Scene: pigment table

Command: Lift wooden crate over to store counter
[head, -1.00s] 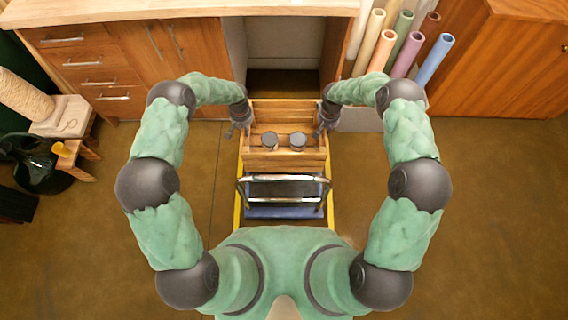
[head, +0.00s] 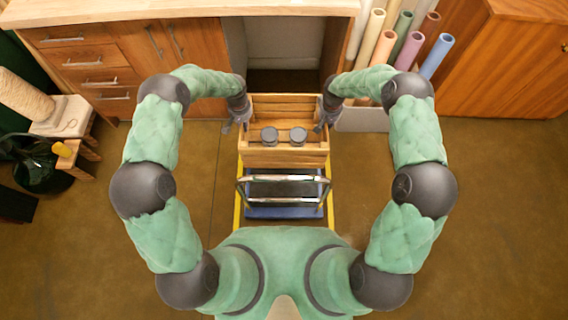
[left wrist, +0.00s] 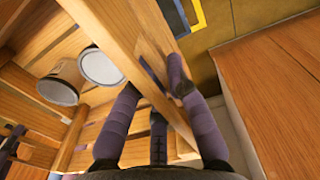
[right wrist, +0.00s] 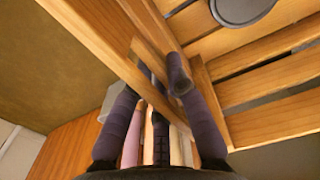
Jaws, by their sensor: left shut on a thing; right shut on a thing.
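The wooden crate (head: 285,158) is in the middle of the head view, with two dark-lidded jars (head: 269,136) standing in it. My left gripper (head: 240,116) is shut on the crate's left end wall, which also shows in the left wrist view (left wrist: 118,50). My right gripper (head: 326,116) is shut on the right end wall, which also shows in the right wrist view (right wrist: 100,45). In each wrist view the fingers straddle the end board. The store counter (head: 190,10) is at the top of the head view. The gap under the crate is hidden.
Wooden drawers (head: 90,75) are at the left front of the counter. Rolled tubes (head: 409,53) stand at its right. A stool (head: 70,115) is at far left.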

